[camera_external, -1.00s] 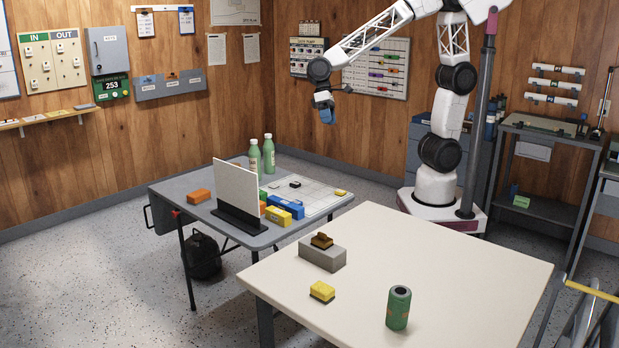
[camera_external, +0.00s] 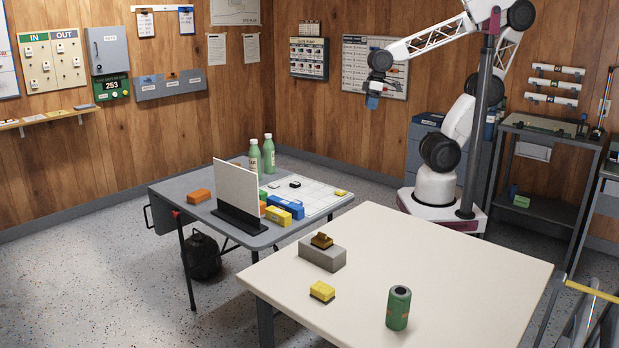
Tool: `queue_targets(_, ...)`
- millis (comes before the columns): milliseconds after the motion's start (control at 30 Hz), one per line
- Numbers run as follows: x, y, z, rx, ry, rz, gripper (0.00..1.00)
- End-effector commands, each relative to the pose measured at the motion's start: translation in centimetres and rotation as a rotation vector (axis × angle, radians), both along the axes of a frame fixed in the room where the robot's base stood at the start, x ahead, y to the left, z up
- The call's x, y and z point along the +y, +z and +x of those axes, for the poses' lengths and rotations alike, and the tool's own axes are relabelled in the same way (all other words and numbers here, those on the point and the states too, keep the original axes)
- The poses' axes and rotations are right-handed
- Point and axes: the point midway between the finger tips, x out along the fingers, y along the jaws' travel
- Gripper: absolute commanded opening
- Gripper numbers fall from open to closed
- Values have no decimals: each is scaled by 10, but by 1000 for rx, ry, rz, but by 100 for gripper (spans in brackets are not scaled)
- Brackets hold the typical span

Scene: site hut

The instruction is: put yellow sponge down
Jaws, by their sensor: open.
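A yellow sponge (camera_external: 322,291) lies flat on the cream table (camera_external: 455,262), left of a green can and in front of a grey block. My gripper (camera_external: 372,103) is raised in the air near the back wall, in front of the white chart board, far from the sponge. It is open and nothing shows between its fingers. The fingers are small and seen from the side.
The green can (camera_external: 398,308) and the grey block (camera_external: 322,254) with a brown item (camera_external: 321,240) on top stand on the cream table. The grey folding table (camera_external: 172,194) holds a white upright panel (camera_external: 236,188), coloured blocks and two green bottles (camera_external: 268,157). The cream table's right side is clear.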

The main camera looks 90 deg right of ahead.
Motion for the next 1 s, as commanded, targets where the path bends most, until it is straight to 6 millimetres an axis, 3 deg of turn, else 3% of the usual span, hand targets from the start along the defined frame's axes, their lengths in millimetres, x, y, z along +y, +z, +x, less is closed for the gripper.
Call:
queue_targets(100, -11, -3, -19, -30, 14, -35, 72)
queue_targets(300, -21, -7, -33, -54, 30, -68, 72)
queue_targets(1000, -21, -7, -35, -56, 32, -72, 72)
